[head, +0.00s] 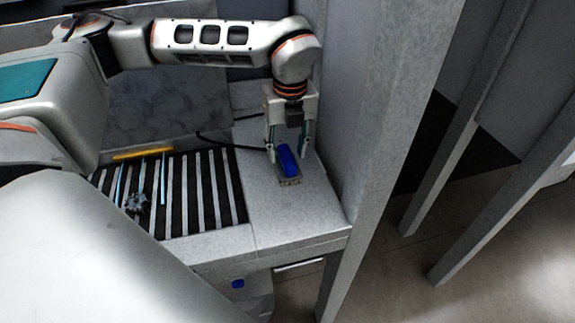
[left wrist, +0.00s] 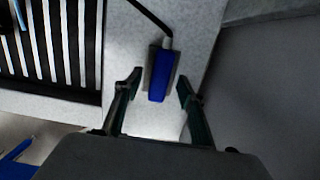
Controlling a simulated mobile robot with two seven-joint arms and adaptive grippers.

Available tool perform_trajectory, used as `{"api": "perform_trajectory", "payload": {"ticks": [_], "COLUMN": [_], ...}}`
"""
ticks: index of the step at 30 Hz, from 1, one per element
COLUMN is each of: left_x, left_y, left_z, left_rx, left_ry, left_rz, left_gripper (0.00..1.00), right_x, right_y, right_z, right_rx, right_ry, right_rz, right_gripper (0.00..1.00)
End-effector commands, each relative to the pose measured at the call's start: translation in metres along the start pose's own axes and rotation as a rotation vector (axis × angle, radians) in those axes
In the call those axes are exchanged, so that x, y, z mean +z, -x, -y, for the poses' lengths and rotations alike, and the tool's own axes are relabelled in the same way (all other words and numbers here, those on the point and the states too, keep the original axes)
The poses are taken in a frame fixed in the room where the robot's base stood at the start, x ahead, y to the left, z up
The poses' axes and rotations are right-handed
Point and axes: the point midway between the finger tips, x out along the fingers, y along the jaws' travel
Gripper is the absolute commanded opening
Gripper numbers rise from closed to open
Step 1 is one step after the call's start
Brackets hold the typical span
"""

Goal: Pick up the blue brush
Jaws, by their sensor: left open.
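The blue brush (head: 287,160) lies on the light grey bench top, on the plain panel right of the slatted grate. It has a blue body on a grey base, and a black cable runs from its end. In the left wrist view the brush (left wrist: 159,80) lies between and just ahead of the two fingertips. My left gripper (head: 288,149) points down over it, open, with a finger on either side. The left wrist view also shows the open gripper (left wrist: 159,84) holding nothing; I cannot tell whether the fingers touch the brush. My right gripper is not in view.
A black slatted grate (head: 207,190) with a small dark part (head: 137,203) and thin blue rods is left of the brush. A yellow bar (head: 142,153) lies at its back edge. A grey post (head: 385,130) stands close on the right. The bench's front right corner is clear.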

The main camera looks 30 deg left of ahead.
Motion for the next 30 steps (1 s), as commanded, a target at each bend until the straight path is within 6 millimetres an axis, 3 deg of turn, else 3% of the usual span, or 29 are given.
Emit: {"api": "perform_trajectory", "payload": {"ticks": [6,27,28,30], "left_x": [0.0,-0.001,-0.001,-0.001], "left_y": [-0.023,-0.028,-0.028,-0.028], "left_z": [0.0,0.0,0.0,0.0], "left_rx": [0.0,0.0,0.0,0.0], "left_ry": [-0.001,-0.002,-0.002,-0.002], "left_rz": [-0.001,-0.002,-0.002,-0.001], "left_gripper": [0.4,0.4,0.38,0.2], "right_x": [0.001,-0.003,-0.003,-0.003], "right_y": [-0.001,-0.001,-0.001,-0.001], "right_z": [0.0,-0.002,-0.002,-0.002], "right_rx": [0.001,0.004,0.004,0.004], "right_ry": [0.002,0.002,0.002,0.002], "right_rz": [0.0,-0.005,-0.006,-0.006], "right_gripper": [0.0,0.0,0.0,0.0]}}
